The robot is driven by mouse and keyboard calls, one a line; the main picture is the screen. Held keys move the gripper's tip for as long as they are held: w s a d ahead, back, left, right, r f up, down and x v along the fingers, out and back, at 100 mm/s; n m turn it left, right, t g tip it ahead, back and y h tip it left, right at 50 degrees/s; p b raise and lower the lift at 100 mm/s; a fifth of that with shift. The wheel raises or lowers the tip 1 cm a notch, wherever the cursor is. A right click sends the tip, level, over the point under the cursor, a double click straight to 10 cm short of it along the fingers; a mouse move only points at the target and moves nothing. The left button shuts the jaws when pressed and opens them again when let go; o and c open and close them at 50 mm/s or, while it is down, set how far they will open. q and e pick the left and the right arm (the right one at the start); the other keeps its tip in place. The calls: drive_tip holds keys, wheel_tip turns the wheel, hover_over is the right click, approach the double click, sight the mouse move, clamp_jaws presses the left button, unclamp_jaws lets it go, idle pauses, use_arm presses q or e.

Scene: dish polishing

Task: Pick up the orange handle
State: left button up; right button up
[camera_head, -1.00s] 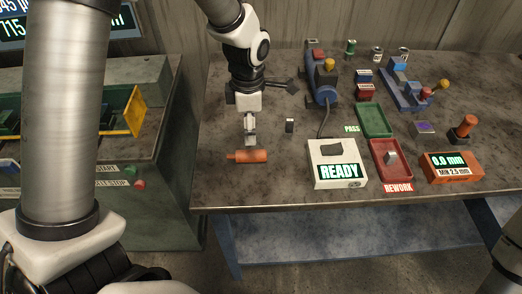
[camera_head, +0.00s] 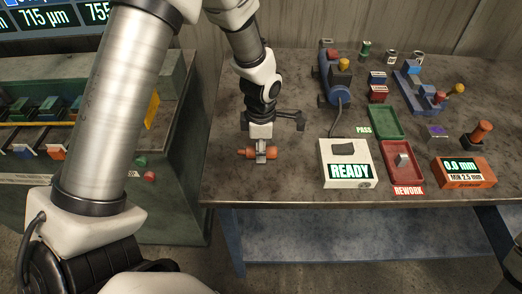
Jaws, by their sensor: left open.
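The orange handle (camera_head: 245,153) lies on its side near the front left of the dark tabletop, running left to right. My left gripper (camera_head: 261,153) comes down from above, its fingers at the middle of the handle. The gripper covers that middle part, and orange shows on both sides of it. The jaws are open; I cannot tell whether they touch the handle. My right gripper is out of view.
A white box reading READY (camera_head: 347,164) stands right of the handle. Beyond it are a red REWORK tray (camera_head: 390,174), a green PASS tray (camera_head: 374,129) and an orange gauge (camera_head: 463,171). A blue motor unit (camera_head: 341,91) stands behind. The table's front edge (camera_head: 275,201) is close.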

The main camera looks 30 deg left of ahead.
use_arm(q)
drive_tip(key=shift+s, duration=0.1)
clamp_jaws()
drive_tip(key=shift+r, duration=0.1)
